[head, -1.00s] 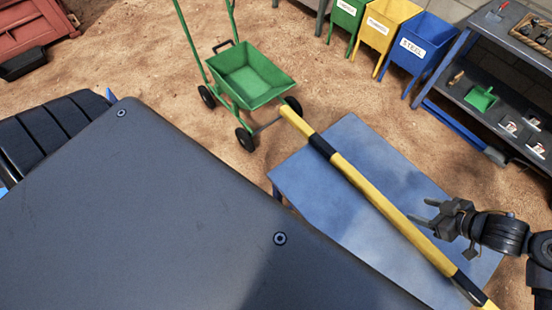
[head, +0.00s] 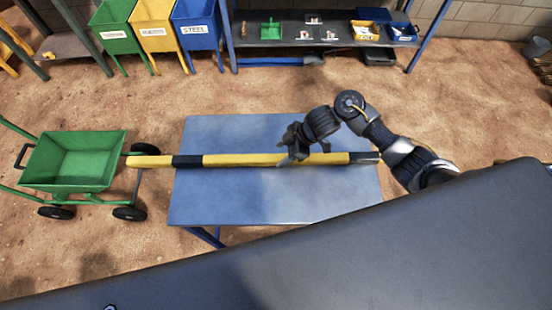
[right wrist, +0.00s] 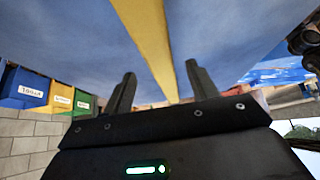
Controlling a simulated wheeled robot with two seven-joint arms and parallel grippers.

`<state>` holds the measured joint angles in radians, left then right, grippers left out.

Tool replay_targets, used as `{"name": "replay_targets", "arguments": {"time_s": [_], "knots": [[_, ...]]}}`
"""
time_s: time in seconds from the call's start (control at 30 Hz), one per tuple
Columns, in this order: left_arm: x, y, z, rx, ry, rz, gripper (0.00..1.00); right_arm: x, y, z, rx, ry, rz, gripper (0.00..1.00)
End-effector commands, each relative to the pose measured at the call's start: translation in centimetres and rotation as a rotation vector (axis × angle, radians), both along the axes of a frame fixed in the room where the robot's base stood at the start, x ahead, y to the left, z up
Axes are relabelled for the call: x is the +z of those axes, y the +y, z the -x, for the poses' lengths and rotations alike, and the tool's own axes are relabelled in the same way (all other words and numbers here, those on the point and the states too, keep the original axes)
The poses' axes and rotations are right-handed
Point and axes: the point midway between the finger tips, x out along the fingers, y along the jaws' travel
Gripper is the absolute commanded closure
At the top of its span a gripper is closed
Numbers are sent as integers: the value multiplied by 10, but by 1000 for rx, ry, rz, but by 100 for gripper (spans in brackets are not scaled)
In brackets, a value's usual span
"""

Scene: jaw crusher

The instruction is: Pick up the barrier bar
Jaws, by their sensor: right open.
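The barrier bar (head: 240,160) is long and yellow with black bands. It lies lengthwise across the blue table (head: 270,205), and its left end sticks out past the table edge towards the green cart. My right gripper (head: 290,152) is over the bar, right of its middle, and hides a short piece of it. In the right wrist view the two fingers of my right gripper (right wrist: 160,74) stand apart, and the yellow bar (right wrist: 146,30) runs between them in the picture. I cannot tell whether the fingers reach down around it. My left gripper is not in view.
A green cart (head: 75,160) stands left of the table, close to the bar's left end. Green, yellow and blue bins (head: 195,25) and a shelf (head: 320,28) line the back. Sandy floor lies open between them and the table.

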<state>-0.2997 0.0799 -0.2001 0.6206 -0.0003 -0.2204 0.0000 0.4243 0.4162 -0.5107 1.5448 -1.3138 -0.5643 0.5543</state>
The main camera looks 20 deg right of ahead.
Motion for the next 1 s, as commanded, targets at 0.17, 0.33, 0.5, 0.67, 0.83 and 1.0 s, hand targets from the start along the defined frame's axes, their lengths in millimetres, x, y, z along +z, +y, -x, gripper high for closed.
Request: {"name": "replay_targets", "arguments": {"time_s": [0.17,0.33,0.5,0.67,0.83,1.0], "knots": [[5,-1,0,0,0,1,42,-23,16,-2,-2,6,-2,42],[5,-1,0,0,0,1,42,-35,22,-4,-1,3,0,42],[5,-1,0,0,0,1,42,-36,22,-5,0,2,1,42],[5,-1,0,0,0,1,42,-36,22,-5,0,2,1,55],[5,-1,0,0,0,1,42,-35,22,-5,0,2,1,77],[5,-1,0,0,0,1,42,-35,22,-5,0,1,0,99]]}}
